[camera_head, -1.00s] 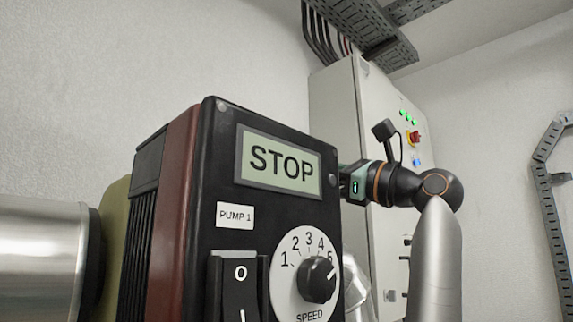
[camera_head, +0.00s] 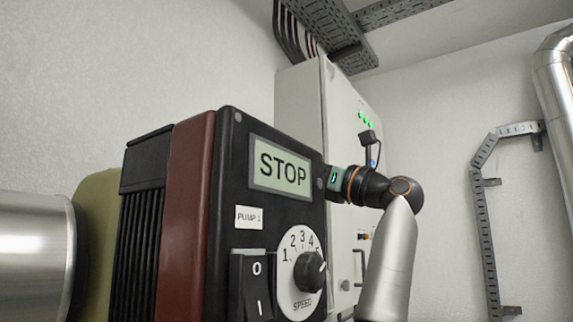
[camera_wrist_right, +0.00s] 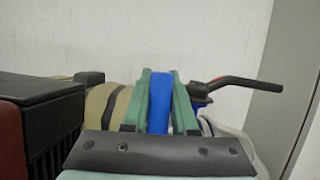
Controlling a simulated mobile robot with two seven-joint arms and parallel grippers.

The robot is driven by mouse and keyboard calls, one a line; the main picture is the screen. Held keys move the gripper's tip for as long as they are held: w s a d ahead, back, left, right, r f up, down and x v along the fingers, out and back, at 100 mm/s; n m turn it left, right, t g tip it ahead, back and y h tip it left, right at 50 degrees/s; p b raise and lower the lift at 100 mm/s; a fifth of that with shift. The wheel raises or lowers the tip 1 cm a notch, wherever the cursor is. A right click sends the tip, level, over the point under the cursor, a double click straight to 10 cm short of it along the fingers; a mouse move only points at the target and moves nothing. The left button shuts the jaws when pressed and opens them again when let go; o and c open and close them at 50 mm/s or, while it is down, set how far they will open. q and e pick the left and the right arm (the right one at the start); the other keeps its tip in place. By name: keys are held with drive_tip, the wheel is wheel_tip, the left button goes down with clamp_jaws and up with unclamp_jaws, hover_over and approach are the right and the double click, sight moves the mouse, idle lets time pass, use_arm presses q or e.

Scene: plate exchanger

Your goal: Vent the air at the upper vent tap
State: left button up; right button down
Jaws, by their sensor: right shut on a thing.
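In the right wrist view, the two green fingers of my right gripper (camera_wrist_right: 160,78) stand on either side of an upright blue handle (camera_wrist_right: 159,102) and are shut on it. The handle appears to belong to the vent tap; its lower end is hidden behind the gripper's dark front plate. In the head view my right arm comes in from the right, and its fingers are hidden behind the pump box. My left gripper is not in view.
The pump 1 box (camera_head: 265,215) reads STOP, with a rocker switch (camera_head: 250,285) and speed knob (camera_head: 309,271). A grey cabinet (camera_head: 300,90) stands behind. In the wrist view, a dark lever with a red part (camera_wrist_right: 246,82) sits right of the fingers, near the wall.

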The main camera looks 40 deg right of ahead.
drive_tip(key=shift+d+m+t+h, duration=0.3)
drive_tip(key=shift+m+h, duration=0.2)
drive_tip(key=shift+m, duration=0.3)
drive_tip(key=c, duration=0.7)
unclamp_jaws()
drive_tip(key=b+v, duration=0.5)
drive_tip(key=v, duration=0.7)
drive_tip(key=shift+s, duration=0.2)
drive_tip(key=shift+d, duration=0.2)
